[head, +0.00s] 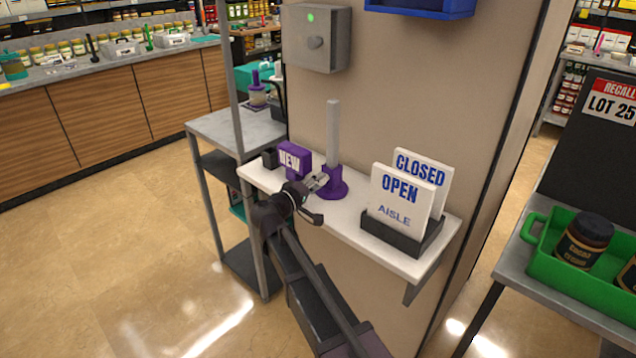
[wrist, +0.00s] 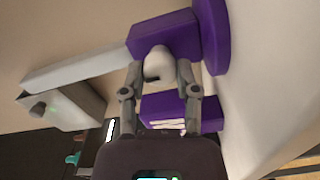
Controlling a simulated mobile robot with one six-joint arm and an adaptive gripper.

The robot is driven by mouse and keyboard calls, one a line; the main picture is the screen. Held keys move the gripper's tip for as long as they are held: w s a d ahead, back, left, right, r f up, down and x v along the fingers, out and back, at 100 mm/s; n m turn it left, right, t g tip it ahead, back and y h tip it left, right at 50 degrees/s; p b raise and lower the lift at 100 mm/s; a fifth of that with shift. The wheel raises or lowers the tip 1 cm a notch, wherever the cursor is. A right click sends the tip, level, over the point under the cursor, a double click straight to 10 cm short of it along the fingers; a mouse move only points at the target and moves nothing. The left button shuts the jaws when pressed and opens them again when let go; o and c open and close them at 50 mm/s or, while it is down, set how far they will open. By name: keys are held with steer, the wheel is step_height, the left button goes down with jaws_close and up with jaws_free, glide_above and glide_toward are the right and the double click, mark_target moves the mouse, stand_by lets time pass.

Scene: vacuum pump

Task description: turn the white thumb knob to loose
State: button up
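A purple stand (head: 332,184) with a tall pale grey post (head: 333,132) stands upright on the white shelf. In the wrist view its purple clamp block (wrist: 166,36) carries the white thumb knob (wrist: 158,65), with a dark slot or mark on its face. My gripper (head: 318,182) reaches the stand from the front. In the wrist view my gripper's two fingers (wrist: 160,72) lie against opposite sides of the knob, with no clear gap. In the head view the knob is hidden by my gripper.
A purple NEW sign block (head: 293,158) sits close left of my gripper, also near my fingers (wrist: 180,110). The OPEN and CLOSED cards (head: 400,199) stand in a dark holder on the right. A grey box (head: 318,38) with a green light hangs on the wall above.

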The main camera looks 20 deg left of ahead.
steer(key=o, duration=0.4)
steer(key=shift+s, duration=0.1)
steer(key=shift+v, duration=5.95)
steer(key=shift+f, duration=0.1)
